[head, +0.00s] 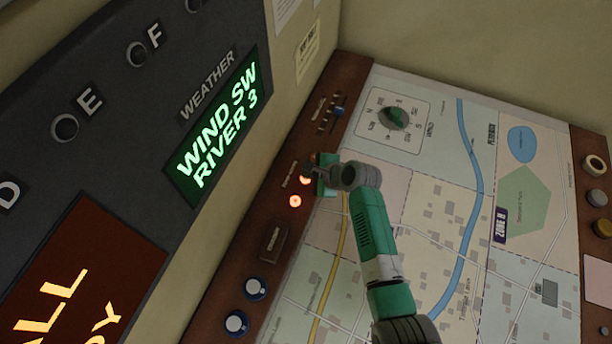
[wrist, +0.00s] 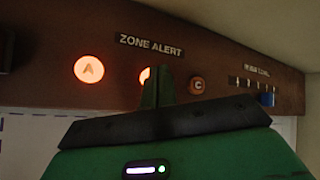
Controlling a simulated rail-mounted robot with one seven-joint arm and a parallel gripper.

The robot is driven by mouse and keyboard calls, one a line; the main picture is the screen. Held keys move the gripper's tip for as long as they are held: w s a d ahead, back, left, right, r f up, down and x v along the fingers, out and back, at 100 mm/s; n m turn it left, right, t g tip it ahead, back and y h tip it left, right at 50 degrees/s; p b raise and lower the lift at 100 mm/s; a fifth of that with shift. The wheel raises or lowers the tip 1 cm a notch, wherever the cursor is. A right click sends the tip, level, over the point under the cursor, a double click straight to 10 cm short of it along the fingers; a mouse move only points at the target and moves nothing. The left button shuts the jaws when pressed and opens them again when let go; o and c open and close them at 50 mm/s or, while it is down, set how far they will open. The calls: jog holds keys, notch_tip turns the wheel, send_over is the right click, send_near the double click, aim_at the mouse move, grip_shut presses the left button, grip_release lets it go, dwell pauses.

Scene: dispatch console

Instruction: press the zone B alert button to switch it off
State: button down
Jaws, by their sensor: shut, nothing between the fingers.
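The zone alert buttons sit in a row on the brown console strip under a "ZONE ALERT" label (wrist: 151,46). Button A (wrist: 89,68) glows orange; it also glows in the head view (head: 295,201). Button B (wrist: 145,75) glows and is partly hidden behind my fingers in the wrist view; its glow also shows beside my gripper in the head view (head: 306,181). Button C (wrist: 196,84) is dark red and unlit. My gripper (wrist: 158,84) is shut and empty, its fingertips in front of the right part of B. I cannot tell whether they touch it.
A blue-knobbed slider (wrist: 267,99) lies right of C. In the head view, blue knobs (head: 255,288) sit lower on the strip, and the map board (head: 420,170) lies under my arm. The dark upright panel with the weather display (head: 215,130) stands at left.

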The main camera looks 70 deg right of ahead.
jog(key=shift+f, duration=0.45)
jog(key=shift+r, duration=0.1)
jog(key=shift+r+p, duration=0.4)
jog(key=shift+p, duration=0.15)
notch_tip(320, 180, up, 6)
jog(key=p, duration=0.7)
jog(key=shift+r, duration=0.1)
